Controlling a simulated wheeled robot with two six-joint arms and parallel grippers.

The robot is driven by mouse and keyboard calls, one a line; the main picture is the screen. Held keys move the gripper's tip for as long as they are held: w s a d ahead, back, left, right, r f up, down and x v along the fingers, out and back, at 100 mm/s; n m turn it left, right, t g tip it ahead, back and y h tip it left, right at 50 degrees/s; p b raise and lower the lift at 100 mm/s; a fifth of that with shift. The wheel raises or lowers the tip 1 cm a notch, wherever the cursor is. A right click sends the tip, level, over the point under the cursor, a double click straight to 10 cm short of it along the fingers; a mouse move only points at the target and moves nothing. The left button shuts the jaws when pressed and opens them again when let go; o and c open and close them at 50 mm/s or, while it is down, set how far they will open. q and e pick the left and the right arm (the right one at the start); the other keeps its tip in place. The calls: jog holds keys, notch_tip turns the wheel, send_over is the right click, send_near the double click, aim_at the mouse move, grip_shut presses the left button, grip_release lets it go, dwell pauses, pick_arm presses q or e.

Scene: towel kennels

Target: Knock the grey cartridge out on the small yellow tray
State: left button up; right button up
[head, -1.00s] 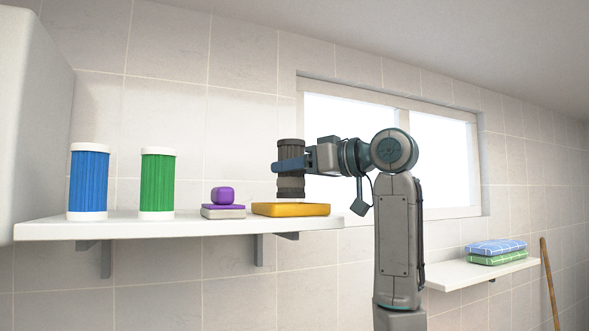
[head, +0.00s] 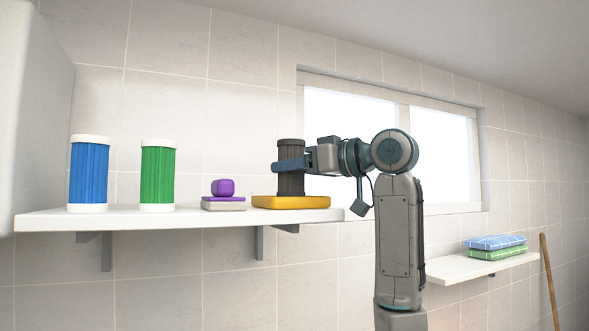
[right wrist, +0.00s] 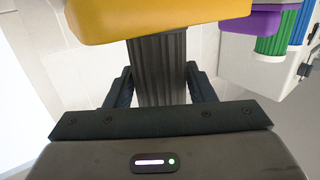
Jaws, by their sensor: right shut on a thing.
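The grey cartridge (head: 291,184) is upright over the small yellow tray (head: 291,203) on the shelf. Its lower end appears to rest on the tray, with no gap showing. My right gripper (head: 290,163) comes in from the right and is shut around the cartridge's upper part. In the right wrist view the dark ribbed cartridge (right wrist: 162,75) stands between my two fingers, with the yellow tray (right wrist: 150,18) at its far end. My left gripper is not in view.
The white shelf (head: 150,221) also holds a blue cartridge (head: 89,174), a green cartridge (head: 157,176) and a purple block (head: 223,188) on a purple-and-grey pad. A lower shelf (head: 455,270) at right holds folded towels (head: 497,247). A wooden pole (head: 549,280) leans there.

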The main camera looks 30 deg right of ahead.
aim_at(300, 150)
jog(key=shift+r+p, duration=0.4)
jog(key=shift+r, duration=0.35)
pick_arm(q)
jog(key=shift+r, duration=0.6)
pick_arm(e)
jog(key=shift+f, duration=0.1)
